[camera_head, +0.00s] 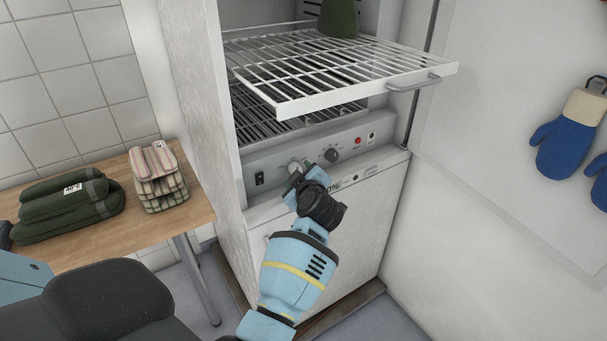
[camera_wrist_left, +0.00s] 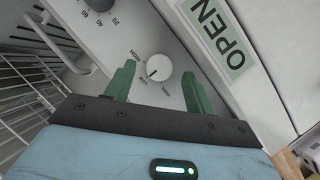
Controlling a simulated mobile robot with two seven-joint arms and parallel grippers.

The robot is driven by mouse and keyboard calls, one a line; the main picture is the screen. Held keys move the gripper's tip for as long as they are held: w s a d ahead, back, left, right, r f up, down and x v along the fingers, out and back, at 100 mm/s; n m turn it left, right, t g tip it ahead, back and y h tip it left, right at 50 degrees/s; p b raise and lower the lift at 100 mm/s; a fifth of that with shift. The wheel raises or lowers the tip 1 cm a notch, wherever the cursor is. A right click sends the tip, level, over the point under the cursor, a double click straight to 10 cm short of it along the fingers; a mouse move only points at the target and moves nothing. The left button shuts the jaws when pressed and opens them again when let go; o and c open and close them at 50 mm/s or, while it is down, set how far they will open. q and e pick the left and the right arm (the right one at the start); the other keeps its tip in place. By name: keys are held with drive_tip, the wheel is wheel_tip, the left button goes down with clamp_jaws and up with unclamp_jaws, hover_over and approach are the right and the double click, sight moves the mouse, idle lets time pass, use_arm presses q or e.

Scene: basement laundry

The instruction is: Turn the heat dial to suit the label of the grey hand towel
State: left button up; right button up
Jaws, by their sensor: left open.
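The heat dial, a pale round knob (camera_wrist_left: 158,67), shows in the left wrist view. Its dark pointer mark is toward the lower left, near the small word LOW; HIGH is printed above that. In the head view the dial (camera_head: 294,165) sits on the cabinet's control panel (camera_head: 280,160). My left gripper (camera_head: 297,177) is at the panel. Its green fingers are open, one on each side of the dial (camera_wrist_left: 158,74); I cannot tell whether they touch it. I see no clearly grey towel. Folded dark green towels (camera_head: 62,212) with a white label (camera_head: 73,189) lie on the table.
A folded plaid cloth (camera_head: 158,180) lies on the wooden table (camera_head: 125,237). A wire rack (camera_head: 340,72) juts out above the panel, with a green item (camera_head: 338,18) on it. A dark dial (camera_head: 331,155) is right of the heat dial. Blue mitts (camera_head: 568,140) hang at right.

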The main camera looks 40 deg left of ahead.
use_arm(q)
drive_tip(key=shift+x, duration=0.75)
use_arm(e)
drive_tip(key=shift+w+f, duration=0.25)
drive_tip(key=shift+w, duration=0.6)
use_arm(q)
drive_tip(key=shift+r, duration=0.2)
drive_tip(key=shift+c, duration=0.4)
use_arm(e)
drive_tip(key=shift+s, duration=0.15)
